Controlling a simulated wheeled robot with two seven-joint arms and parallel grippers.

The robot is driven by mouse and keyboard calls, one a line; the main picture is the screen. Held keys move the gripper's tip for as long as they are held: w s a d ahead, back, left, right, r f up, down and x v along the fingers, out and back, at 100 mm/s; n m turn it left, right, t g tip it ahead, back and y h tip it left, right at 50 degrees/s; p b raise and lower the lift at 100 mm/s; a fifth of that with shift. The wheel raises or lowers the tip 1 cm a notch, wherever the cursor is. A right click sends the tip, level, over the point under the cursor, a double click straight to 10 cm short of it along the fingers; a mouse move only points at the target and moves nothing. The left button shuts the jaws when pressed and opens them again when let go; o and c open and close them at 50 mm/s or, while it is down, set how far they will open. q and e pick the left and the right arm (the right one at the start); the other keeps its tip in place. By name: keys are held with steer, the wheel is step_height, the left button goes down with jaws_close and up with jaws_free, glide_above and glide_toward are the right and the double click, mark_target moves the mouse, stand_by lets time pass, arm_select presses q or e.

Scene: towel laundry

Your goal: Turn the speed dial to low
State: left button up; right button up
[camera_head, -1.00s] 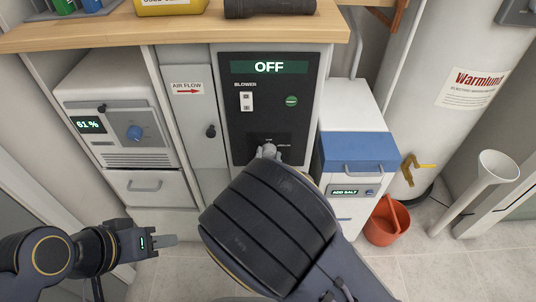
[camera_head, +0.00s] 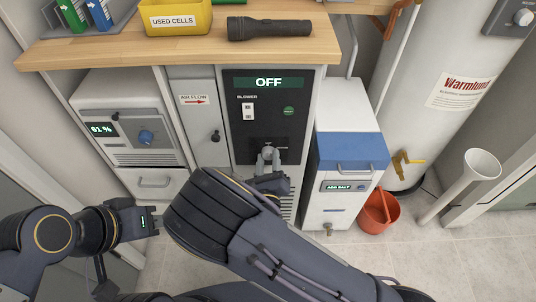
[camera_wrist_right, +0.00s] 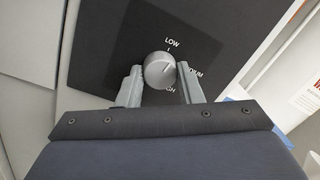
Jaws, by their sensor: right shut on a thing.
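The speed dial is a round grey knob (camera_wrist_right: 158,70) on a dark panel (camera_wrist_right: 113,55). In the wrist view, LOW is printed above it, the partly hidden MEDIUM to its right and the partly hidden HIGH below. A mark on its face seems to point to the upper right, between LOW and MEDIUM. My right gripper (camera_wrist_right: 159,88) is shut on the dial, one finger on each side; it also shows in the head view (camera_head: 268,160). The display above (camera_head: 268,83) reads OFF. My left gripper (camera_head: 150,221) is low at the left, away from the panel; its finger gap is unclear.
A blower switch (camera_head: 248,111) and a green button (camera_head: 289,111) sit above the dial. A wooden shelf (camera_head: 190,48) overhangs the panel, with a flashlight (camera_head: 269,27) on it. A blue-lidded white unit (camera_head: 349,148) and an orange bucket (camera_head: 378,213) stand to the right.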

arm_select(q)
steer(key=shift+r+p, duration=0.5)
steer(key=shift+r, duration=0.2)
arm_select(e)
steer(key=shift+n, duration=0.8)
steer(key=o, duration=1)
steer(key=shift+s, duration=0.15)
